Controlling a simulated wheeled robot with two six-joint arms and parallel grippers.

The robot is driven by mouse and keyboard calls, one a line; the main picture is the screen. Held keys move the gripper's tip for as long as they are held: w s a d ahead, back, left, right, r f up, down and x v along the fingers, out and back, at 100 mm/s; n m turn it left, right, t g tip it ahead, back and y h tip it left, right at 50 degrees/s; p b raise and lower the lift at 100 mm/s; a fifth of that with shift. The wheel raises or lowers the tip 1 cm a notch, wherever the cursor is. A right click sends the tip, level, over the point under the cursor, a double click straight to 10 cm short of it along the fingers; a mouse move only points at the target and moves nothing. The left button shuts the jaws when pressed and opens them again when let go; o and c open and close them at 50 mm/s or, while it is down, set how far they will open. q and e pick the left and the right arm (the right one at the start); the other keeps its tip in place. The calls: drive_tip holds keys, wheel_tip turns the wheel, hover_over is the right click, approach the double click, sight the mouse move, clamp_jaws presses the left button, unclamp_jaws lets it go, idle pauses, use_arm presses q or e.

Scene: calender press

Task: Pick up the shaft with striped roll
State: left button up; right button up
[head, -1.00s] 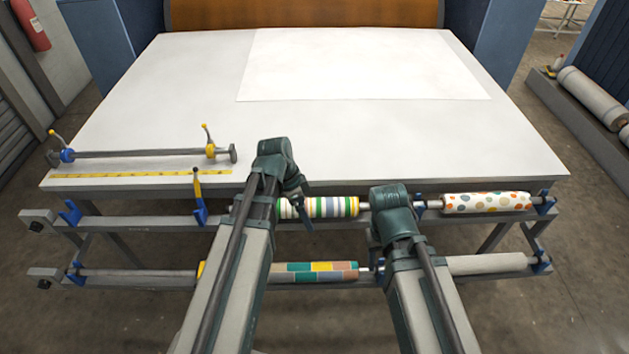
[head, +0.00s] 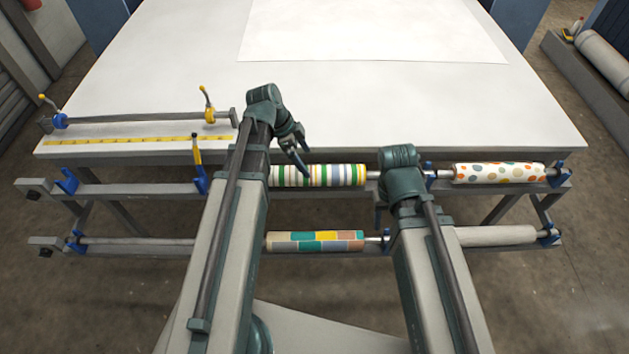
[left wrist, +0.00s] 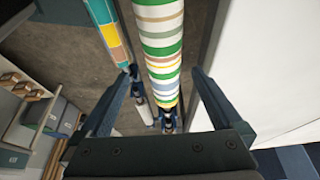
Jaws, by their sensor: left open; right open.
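The striped roll (head: 322,175), with green, yellow, blue and white bands, lies level along the upper rail in front of the table. Its thin shaft (head: 373,176) shows at the right end; its left part is hidden behind my left arm. My left gripper (head: 303,164) is open at the roll's top edge in the head view. In the left wrist view, the striped roll (left wrist: 163,45) runs lengthwise between the open fingers (left wrist: 162,78); I cannot tell whether they touch it. My right gripper (head: 380,215) hangs below the right wrist, mostly hidden, open.
A dotted roll (head: 499,173) lies on the same rail at right. A checkered roll (head: 315,241) and a plain roll (head: 494,236) lie on the lower rail. Blue brackets (head: 67,182) stand on the rails. The white table (head: 390,110) is behind, with a handled bar (head: 135,119) at left.

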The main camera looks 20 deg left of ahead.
sight(311, 169)
use_arm(q)
drive_tip(key=b+x, duration=0.2)
drive_tip(key=x, duration=0.1)
drive_tip(key=shift+f, duration=0.15)
drive_tip(key=shift+d+f, duration=0.15)
drive_tip(key=shift+f, duration=0.05)
use_arm(e)
wheel_tip(311, 169, down, 4)
drive_tip(key=shift+r, duration=0.2)
use_arm(q)
drive_tip(key=shift+w+f, duration=0.1)
drive_tip(key=b+x, duration=0.4)
drive_tip(key=b, duration=0.1)
drive_tip(key=shift+w+a+f, duration=0.15)
drive_tip(key=shift+a+f, duration=0.15)
drive_tip(key=shift+d+f+b, duration=0.25)
drive_tip(key=shift+f+b, duration=0.05)
drive_tip(key=shift+f, duration=0.05)
use_arm(e)
wheel_tip(311, 169, down, 5)
use_arm(q)
drive_tip(key=shift+r, duration=0.1)
clamp_jaws()
